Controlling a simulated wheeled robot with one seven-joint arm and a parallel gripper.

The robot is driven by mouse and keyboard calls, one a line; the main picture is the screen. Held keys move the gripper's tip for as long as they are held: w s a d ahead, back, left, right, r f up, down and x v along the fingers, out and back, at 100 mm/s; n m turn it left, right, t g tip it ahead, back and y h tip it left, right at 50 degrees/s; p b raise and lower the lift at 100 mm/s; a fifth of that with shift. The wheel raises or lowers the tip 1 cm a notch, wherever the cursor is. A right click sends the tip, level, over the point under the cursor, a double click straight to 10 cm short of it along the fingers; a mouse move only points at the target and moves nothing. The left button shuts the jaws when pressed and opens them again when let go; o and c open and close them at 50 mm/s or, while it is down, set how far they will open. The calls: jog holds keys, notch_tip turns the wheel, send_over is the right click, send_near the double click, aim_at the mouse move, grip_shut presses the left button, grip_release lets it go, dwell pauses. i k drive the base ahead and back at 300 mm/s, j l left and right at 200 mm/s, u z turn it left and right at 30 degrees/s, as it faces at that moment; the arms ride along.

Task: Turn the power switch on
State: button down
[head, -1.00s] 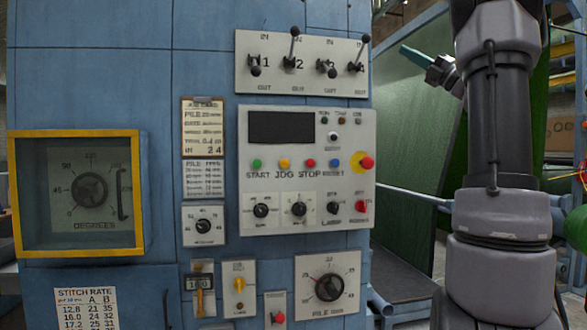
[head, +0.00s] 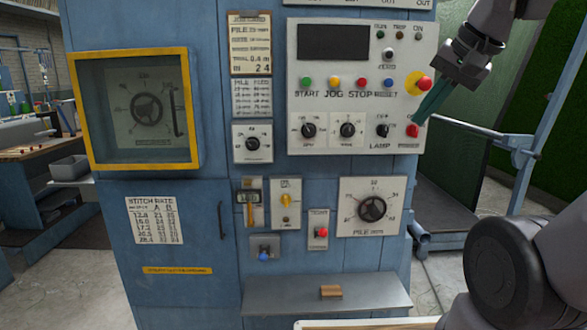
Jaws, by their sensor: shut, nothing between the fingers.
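The blue cabinet's white control panel (head: 300,136) shows at the upper middle. A small red knob (head: 412,130) sits at its lower right corner. A small plate with a red switch (head: 320,233) sits lower on the cabinet. Labels at both are too small to read, so I cannot tell which is the power switch. My gripper (head: 418,117) is shut and empty, its green fingers pointing down and left. Its tips are at the upper right of the red knob, and I cannot tell whether they touch. It lies just below the red button on yellow (head: 418,83).
A lamp knob (head: 382,130) and two dials are close left of the red knob. A yellow-framed window (head: 148,108) is at left. A blue frame (head: 522,150) stands at right.

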aim_at(412, 130)
jog(key=z, duration=0.45)
jog(key=j+z, duration=0.15)
jog(key=j, duration=1.35)
